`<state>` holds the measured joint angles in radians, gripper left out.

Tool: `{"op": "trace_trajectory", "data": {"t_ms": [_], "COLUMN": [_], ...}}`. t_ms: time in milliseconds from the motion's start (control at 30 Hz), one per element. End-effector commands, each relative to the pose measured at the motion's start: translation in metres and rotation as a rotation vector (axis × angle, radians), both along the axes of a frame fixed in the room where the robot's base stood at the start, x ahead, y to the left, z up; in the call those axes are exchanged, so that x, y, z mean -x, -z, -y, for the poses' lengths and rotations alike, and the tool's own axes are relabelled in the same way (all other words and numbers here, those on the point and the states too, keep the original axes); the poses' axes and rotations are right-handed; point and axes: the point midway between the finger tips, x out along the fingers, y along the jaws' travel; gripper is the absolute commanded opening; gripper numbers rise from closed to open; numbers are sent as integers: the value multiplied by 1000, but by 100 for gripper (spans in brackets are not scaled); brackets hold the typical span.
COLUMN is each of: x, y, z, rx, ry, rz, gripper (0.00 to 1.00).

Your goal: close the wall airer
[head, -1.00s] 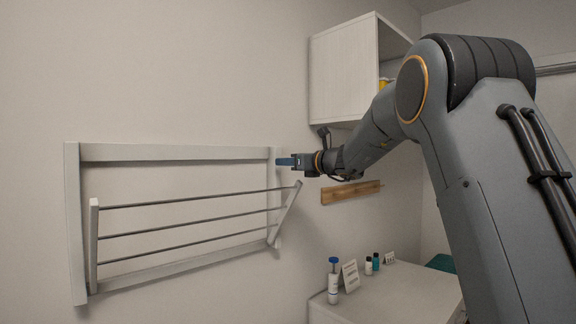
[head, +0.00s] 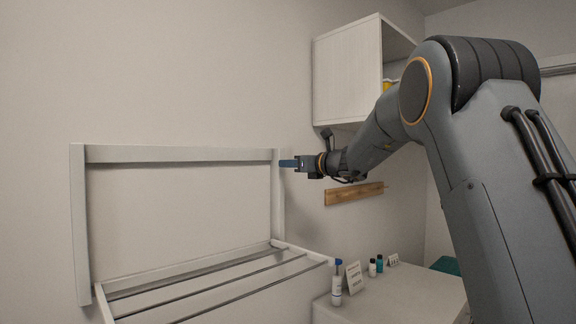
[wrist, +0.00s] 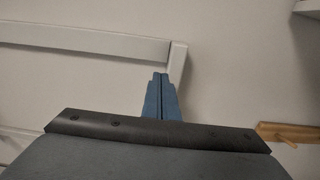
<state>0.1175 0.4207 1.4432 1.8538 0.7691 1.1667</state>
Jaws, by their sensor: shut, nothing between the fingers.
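The wall airer has a white frame (head: 180,154) fixed to the wall at the left of the head view. Its hinged rack (head: 215,285) with several grey rods is folded down and out, roughly level, hinged at the frame's bottom edge. Its lower front part runs out of the picture. My gripper (head: 287,163) is shut and empty, its blue fingers pointing left at the upper right corner of the frame, above the rack. In the wrist view the shut fingers (wrist: 161,97) lie in front of the frame's corner (wrist: 177,60). I cannot tell whether they touch it.
A white cubby (head: 348,75) hangs above and right of my gripper. A wooden peg rail (head: 353,194) is on the wall below it. A white counter (head: 395,295) holds a blue-capped bottle (head: 337,283), a card (head: 354,277) and small bottles, close to the rack's right end.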

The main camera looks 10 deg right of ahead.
Motion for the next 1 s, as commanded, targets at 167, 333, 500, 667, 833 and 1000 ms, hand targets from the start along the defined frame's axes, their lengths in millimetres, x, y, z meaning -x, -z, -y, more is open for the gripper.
{"op": "trace_trajectory", "data": {"t_ms": [167, 333, 500, 667, 833, 1000], "x": [0, -1, -1, -1, 31, 57], "y": [1, 10, 29, 45, 52, 60], "z": [0, 0, 0, -1, 23, 40], "rx": [0, 0, 1, -1, 0, -1], "ry": [0, 0, 0, -1, 3, 1], "rz": [0, 0, -1, 1, 1, 1], "gripper": [0, 0, 0, 0, 0, 0]}}
